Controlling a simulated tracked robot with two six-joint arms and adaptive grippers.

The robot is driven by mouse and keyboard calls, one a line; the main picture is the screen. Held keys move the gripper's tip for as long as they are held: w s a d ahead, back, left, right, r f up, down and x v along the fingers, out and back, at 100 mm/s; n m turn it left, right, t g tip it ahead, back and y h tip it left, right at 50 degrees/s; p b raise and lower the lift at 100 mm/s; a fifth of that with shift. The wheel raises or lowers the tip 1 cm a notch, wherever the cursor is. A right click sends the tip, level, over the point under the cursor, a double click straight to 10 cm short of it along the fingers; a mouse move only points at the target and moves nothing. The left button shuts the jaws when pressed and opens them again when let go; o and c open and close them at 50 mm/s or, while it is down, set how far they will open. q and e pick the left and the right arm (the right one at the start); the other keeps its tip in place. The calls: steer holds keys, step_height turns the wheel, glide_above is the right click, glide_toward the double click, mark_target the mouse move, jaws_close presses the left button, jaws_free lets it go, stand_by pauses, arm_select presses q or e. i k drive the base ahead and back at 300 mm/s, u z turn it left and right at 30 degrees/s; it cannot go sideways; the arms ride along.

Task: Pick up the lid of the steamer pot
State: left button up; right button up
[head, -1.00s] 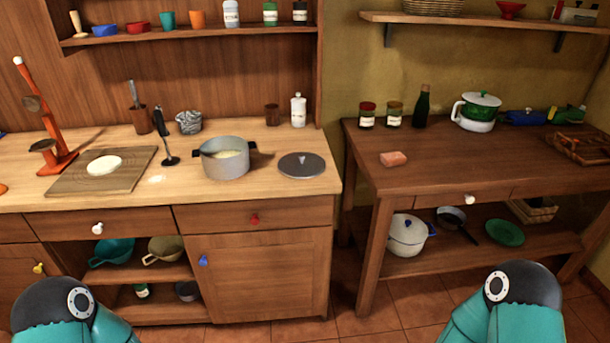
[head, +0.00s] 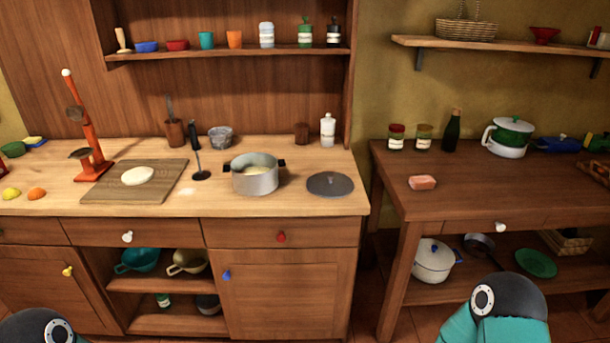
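The lid sits on top and has a pale knob. A grey pot (head: 255,179) with dark handles stands open on the left counter and holds something pale. A flat grey lid (head: 330,184) lies on the counter to its right, apart from it. A white lidded pot (head: 432,262) stands on the table's lower shelf. Neither gripper is in view; only parts of my teal and black arms show at the bottom.
A soap-like pink block (head: 423,182) lies near the table's front left. Jars (head: 397,137) and a dark bottle (head: 452,130) stand left of the steamer pot; a blue item (head: 556,145) is to its right. A gap separates counter and table. The table's middle is clear.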

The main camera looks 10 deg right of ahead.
mark_target(327, 185)
steer(key=u, duration=0.2)
steer(key=i, duration=1.35)
steer(key=z, duration=0.4)
